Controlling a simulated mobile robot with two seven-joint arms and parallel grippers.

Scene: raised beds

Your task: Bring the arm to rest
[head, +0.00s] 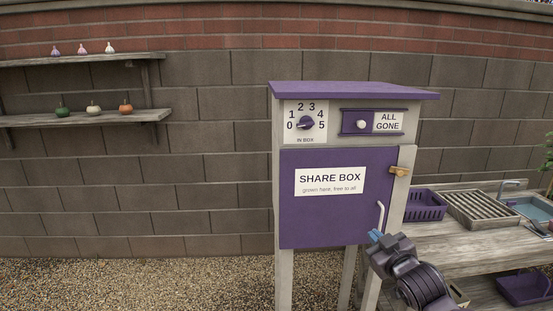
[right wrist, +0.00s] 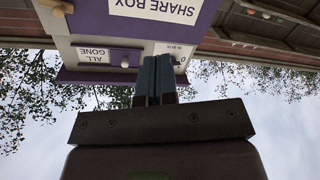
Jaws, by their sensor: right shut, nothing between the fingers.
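My right gripper (head: 376,236) is in front of the lower right part of the share box, near its pale door handle (head: 380,217). Its blue fingers are shut with nothing between them; they also show shut in the right wrist view (right wrist: 155,80). I cannot tell whether the fingertips touch the box. The right arm comes in from the lower right. The purple share box (head: 335,215) stands upright on pale legs, its door closed. My left gripper is not in view.
The box carries a number dial (head: 305,123), an ALL GONE slider (head: 362,124) and a wooden latch (head: 400,171). A wooden bench (head: 450,240) at the right holds a purple basket (head: 426,206) and a slatted rack (head: 483,208). Wall shelves (head: 85,118) are at the left; gravel there is clear.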

